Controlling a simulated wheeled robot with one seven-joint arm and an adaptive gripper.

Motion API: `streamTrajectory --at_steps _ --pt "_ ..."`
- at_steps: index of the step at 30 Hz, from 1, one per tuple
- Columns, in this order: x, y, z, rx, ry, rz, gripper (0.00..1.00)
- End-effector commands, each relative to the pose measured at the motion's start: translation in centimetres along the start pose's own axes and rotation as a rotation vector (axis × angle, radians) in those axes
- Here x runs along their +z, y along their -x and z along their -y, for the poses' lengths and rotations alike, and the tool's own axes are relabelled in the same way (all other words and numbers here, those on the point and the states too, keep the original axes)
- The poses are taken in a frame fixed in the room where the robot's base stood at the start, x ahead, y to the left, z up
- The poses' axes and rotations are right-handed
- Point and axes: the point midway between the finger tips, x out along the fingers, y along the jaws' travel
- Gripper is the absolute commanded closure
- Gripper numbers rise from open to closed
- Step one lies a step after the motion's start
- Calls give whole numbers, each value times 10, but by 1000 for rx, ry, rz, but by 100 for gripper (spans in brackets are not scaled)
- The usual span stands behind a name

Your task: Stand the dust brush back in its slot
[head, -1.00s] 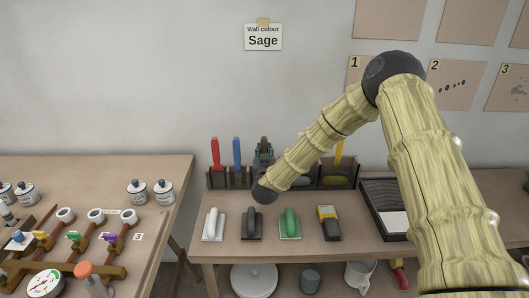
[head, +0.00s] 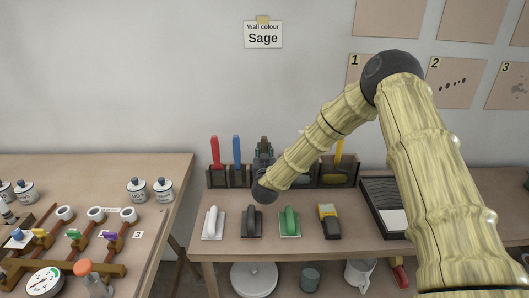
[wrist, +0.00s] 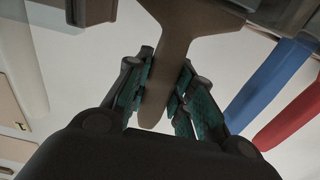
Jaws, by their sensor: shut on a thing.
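The dust brush has a brown wooden handle (wrist: 172,50), seen between my fingers in the wrist view. In the head view its handle tip (head: 264,139) shows just above my gripper (head: 263,152). My gripper (wrist: 160,98) is shut on the handle, with the teal finger pads on both sides. The handle stands about upright at the dark slotted rack (head: 215,180), to the right of the blue handle. The brush's lower end is hidden behind my wrist in the head view, so I cannot tell how deep it sits in a slot.
A red handle (head: 215,152) and a blue handle (head: 237,150) stand in the rack on the left, a yellow handle (head: 339,148) on the right. Several trowels and sanders, including a green one (head: 289,222), lie in front. A black tray (head: 373,205) lies at right.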

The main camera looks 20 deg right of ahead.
Motion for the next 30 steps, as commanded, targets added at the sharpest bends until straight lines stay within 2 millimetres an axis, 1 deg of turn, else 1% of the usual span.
streamTrajectory --at_steps 8,9,12,23,26,30 --pt "5 0 0 0 0 0 100" --pt "4 0 0 0 0 0 69" --pt "4 0 0 0 0 0 51" --pt "4 2 0 -1 0 1 51" --pt "4 9 1 -2 0 2 51" --pt "4 29 1 -2 1 2 51"
